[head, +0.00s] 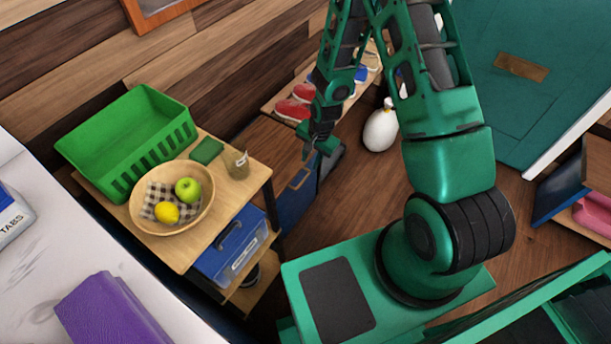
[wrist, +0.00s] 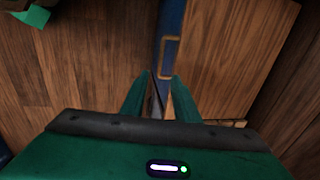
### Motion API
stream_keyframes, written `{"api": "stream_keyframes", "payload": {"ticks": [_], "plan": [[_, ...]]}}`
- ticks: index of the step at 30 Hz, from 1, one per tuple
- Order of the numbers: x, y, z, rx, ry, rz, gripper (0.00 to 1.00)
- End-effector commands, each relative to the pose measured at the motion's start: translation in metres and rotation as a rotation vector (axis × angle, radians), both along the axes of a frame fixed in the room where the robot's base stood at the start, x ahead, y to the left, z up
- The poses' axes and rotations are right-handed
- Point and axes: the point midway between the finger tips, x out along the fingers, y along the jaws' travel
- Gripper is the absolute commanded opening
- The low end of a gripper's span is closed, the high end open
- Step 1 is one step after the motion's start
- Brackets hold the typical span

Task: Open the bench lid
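The bench is low, with a brown wooden top (head: 257,143) and a blue front (head: 297,203), beside the shelf unit. In the wrist view a wooden panel (wrist: 228,60), which looks like the lid, lies right of a narrow blue strip (wrist: 172,30). A thin brass handle (wrist: 164,58) stands out at this strip; it also shows faintly in the head view. My gripper (head: 310,152) is over the bench's front side. In the wrist view its fingers (wrist: 160,76) are apart with the handle's near end just beyond the tips. I cannot tell whether they touch it. The lid looks shut.
The shelf unit (head: 262,178) on the left carries a green basket (head: 125,140), a bowl (head: 205,212) with fruit and a jar (head: 237,164). Behind my gripper are red shoes (head: 294,108) on a rack. A white bottle (head: 381,130) stands on the open floor (head: 350,195).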

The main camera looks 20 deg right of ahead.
Motion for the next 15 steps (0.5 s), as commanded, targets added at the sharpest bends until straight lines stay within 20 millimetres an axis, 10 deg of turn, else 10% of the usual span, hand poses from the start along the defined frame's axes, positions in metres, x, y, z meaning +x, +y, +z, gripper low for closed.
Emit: {"api": "stream_keyframes", "payload": {"ticks": [15], "plan": [[0.007,0.01,-0.058,0.01,0.001,-0.011,0.28]]}}
